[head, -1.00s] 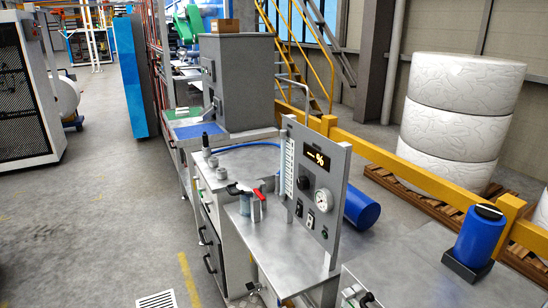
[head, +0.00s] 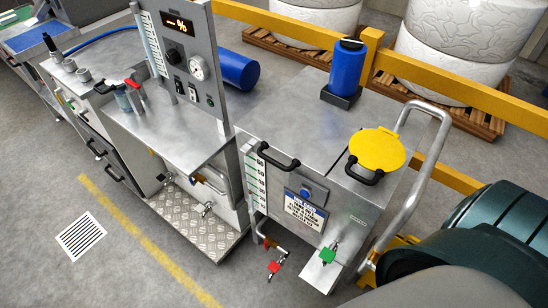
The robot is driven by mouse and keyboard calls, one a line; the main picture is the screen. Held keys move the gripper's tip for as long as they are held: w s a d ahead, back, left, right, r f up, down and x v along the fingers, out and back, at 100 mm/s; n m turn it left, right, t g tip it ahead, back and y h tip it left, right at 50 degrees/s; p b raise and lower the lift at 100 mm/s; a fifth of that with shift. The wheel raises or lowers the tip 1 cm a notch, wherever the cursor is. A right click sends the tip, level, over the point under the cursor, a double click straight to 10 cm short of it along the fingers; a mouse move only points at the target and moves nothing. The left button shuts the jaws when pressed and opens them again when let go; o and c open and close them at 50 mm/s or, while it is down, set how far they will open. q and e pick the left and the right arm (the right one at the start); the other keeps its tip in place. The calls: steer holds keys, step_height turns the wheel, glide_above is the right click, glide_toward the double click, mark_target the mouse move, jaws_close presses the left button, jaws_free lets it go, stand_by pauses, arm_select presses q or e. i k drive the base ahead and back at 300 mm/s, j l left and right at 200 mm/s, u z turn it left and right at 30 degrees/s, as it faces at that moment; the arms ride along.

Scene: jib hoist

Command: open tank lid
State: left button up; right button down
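The tank (head: 293,170) is a grey metal box on the right in the head view, with a level scale and a label on its front. A round yellow lid (head: 377,150) lies flat on its top at the right and looks shut. A black handle (head: 364,176) sits at the lid's front edge. A second black handle (head: 278,160) is on the top plate at the left front. Neither of my grippers shows in this view.
A blue canister (head: 346,70) stands in a dark holder on the tank top. A bent grey push rail (head: 425,160) rises right of the lid. A gauge panel (head: 187,60) and metal bench stand left. Dark green rounded bodies (head: 470,235) fill the lower right. Floor in front is clear.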

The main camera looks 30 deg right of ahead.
mark_target(314, 138)
steer(key=i+j+z, duration=0.15)
steer(key=z, duration=1.45)
